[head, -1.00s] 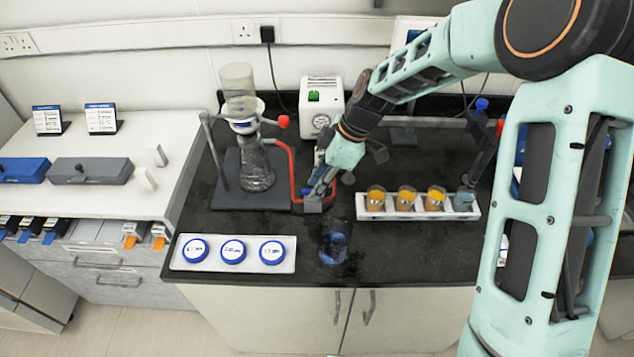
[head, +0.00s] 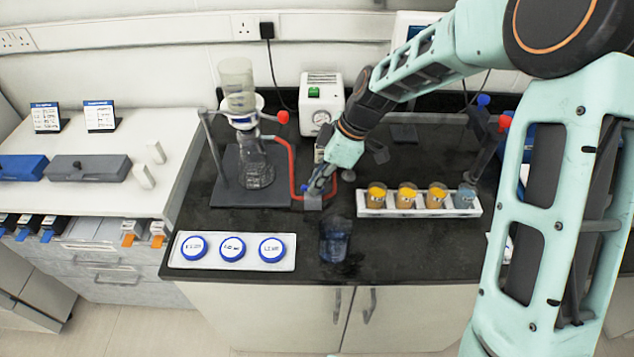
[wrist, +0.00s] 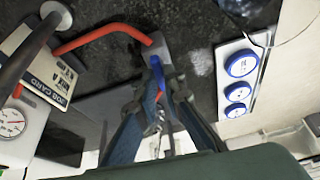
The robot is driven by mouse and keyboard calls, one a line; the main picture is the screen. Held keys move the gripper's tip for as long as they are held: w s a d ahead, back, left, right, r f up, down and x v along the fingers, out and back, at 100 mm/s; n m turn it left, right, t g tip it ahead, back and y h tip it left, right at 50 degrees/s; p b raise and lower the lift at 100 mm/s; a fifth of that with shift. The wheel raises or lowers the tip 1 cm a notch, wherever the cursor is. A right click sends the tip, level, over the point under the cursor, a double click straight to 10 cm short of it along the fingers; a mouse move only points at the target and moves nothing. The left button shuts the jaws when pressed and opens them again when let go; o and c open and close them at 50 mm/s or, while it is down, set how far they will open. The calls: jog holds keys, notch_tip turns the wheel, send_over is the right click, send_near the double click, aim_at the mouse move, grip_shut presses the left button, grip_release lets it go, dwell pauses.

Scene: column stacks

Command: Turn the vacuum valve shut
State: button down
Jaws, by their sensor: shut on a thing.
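The vacuum valve is a small grey block (head: 312,203) on the black bench, at the end of a red hose (head: 292,168). The block also shows in the wrist view (wrist: 158,45). Its blue handle (wrist: 156,66) lies at the fingertips of my gripper (wrist: 160,88). In the head view my gripper (head: 317,185) reaches down to the valve from the upper right, its fingers shut on the handle. The fingers hide much of the handle, so its exact angle is hard to tell.
A filter flask (head: 256,172) on a stand is left of the valve, and a white pump with gauge (head: 322,105) is behind. A tray of blue-lidded dishes (head: 232,265) and a blue beaker (head: 335,241) are in front.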

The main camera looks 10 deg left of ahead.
jog(key=m+b, duration=0.2)
jog(key=m+t+b, duration=0.1)
jog(key=m+b, duration=0.1)
jog(key=shift+s+f+t, duration=0.2)
jog(key=shift+t, duration=0.1)
jog(key=m+b, duration=0.1)
jog(key=m, duration=0.1)
jog(key=m+t+b, duration=0.1)
jog(key=m+b, duration=0.1)
jog(key=shift+s+a+r+m+t+h, duration=0.1)
jog(key=shift+s+a+m+t+h, duration=0.1)
jog(key=shift+m+t+h, duration=0.1)
jog(key=m+t+h+b, duration=0.1)
jog(key=m+b, duration=0.2)
jog(key=m, duration=0.1)
jog(key=shift+s+a+m+b, duration=0.1)
jog(key=shift+m+b, duration=0.3)
jog(key=m+h+b, duration=0.1)
jog(key=m+b, duration=0.2)
jog(key=shift+a+m+t+h, duration=0.1)
jog(key=shift+m+t+h, duration=0.2)
jog(key=shift+t, duration=0.1)
jog(key=shift+r, duration=0.1)
jog(key=c, duration=2)
grip_release()
jog(key=shift+c, duration=0.2)
jog(key=shift+s, duration=0.1)
jog(key=v, duration=0.7)
jog(key=shift+r, duration=0.4)
